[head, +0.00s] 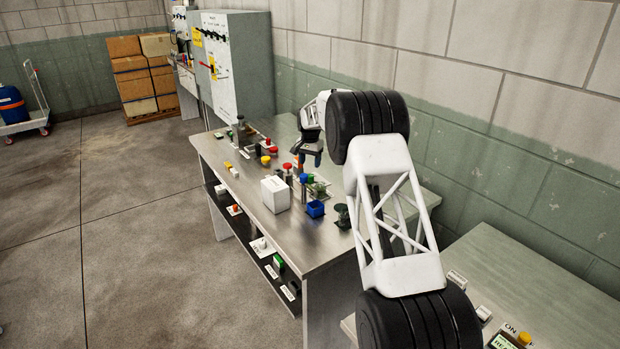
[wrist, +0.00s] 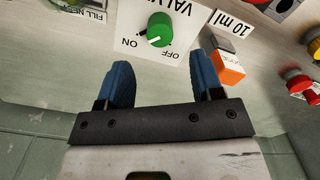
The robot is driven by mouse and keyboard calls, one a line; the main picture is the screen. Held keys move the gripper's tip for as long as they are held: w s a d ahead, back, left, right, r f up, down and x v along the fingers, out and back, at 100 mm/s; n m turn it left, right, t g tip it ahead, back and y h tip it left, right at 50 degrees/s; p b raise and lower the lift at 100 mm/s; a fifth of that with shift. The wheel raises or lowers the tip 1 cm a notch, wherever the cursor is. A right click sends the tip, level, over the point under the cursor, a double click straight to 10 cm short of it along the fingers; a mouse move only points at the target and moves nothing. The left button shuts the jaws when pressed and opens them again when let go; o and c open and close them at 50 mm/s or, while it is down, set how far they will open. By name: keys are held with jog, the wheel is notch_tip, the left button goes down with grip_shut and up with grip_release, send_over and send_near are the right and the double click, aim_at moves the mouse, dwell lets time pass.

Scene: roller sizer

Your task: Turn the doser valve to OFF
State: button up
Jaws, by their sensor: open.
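The doser valve is a round green knob (wrist: 159,29) on a white label plate (wrist: 185,32) marked VALVE, ON and OFF, upside down in the wrist view. The knob's white pointer line seems to face the ON side. My gripper (wrist: 160,62) is open and empty. Its two blue fingers are spread wide, just short of the knob, which lies between and beyond their tips. In the head view my gripper (head: 311,152) hangs over the far part of the steel bench (head: 245,200). I cannot make out the valve knob there.
Red buttons (wrist: 299,80) sit farther right. A white box (head: 275,194) and blue bin (head: 315,208) stand on the bench. A block wall (head: 460,140) runs behind.

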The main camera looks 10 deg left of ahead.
aim_at(310, 175)
jog(key=shift+f, duration=3.85)
jog(key=c, duration=0.9)
jog(key=shift+n, duration=0.3)
jog(key=n, duration=0.5)
jog(key=shift+n, duration=0.3)
jog(key=n, duration=1.1)
jog(key=shift+n, duration=0.4)
